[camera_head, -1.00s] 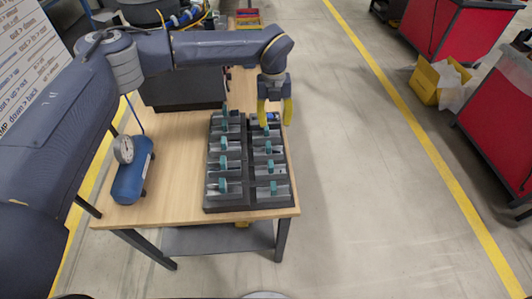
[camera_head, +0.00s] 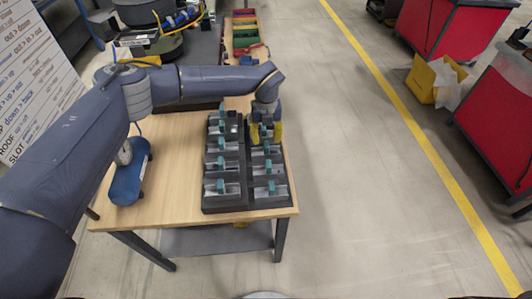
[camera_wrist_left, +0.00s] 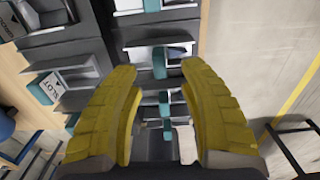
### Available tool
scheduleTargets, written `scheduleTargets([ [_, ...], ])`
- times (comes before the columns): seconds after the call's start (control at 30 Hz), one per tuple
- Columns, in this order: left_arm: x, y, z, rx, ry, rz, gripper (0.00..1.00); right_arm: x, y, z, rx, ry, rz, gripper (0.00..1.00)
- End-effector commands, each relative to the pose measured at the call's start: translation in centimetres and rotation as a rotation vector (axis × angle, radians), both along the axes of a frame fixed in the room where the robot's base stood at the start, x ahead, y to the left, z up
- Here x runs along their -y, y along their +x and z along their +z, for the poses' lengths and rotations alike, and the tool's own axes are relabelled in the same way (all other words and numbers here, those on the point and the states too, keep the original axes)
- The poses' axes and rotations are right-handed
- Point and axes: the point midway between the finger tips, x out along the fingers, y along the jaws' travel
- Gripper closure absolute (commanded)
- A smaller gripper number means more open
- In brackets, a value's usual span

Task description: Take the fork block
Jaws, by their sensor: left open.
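A dark two-column rack (camera_head: 247,196) stands on the wooden table, its several bays holding grey parts with upright teal tabs. I cannot tell for sure which part is the fork block. My left gripper (camera_head: 265,138) has yellow fingers and points down at the far end of the right column. In the left wrist view the fingers (camera_wrist_left: 157,78) are spread apart. A teal tab (camera_wrist_left: 159,62) and grey parts show between them, with no grip on anything visible. The bay floor under the fingers is partly hidden. My right gripper is not in view.
Coloured bins (camera_head: 245,32) stand at the back. Open floor lies right of the table.

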Motion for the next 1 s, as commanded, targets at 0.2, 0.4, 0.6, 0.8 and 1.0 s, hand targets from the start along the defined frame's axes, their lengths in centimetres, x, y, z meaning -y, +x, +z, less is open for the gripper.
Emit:
scheduleTargets([
  [0.2,0.0,0.0,-0.7,-0.001,0.000,0.000,0.58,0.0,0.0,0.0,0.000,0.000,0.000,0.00],
  [0.4,0.0,-0.2,-2.0,-0.003,0.000,0.000,0.58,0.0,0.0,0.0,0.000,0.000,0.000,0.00],
  [0.6,0.0,-0.3,-4.5,-0.002,0.001,0.000,0.58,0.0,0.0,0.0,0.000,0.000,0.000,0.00],
  [0.8,-0.1,-0.2,-5.7,0.000,0.000,0.000,0.58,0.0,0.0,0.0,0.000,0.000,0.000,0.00],
  [1.0,-0.1,-0.2,-5.7,0.000,0.000,0.000,0.59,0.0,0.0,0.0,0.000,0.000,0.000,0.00],
])
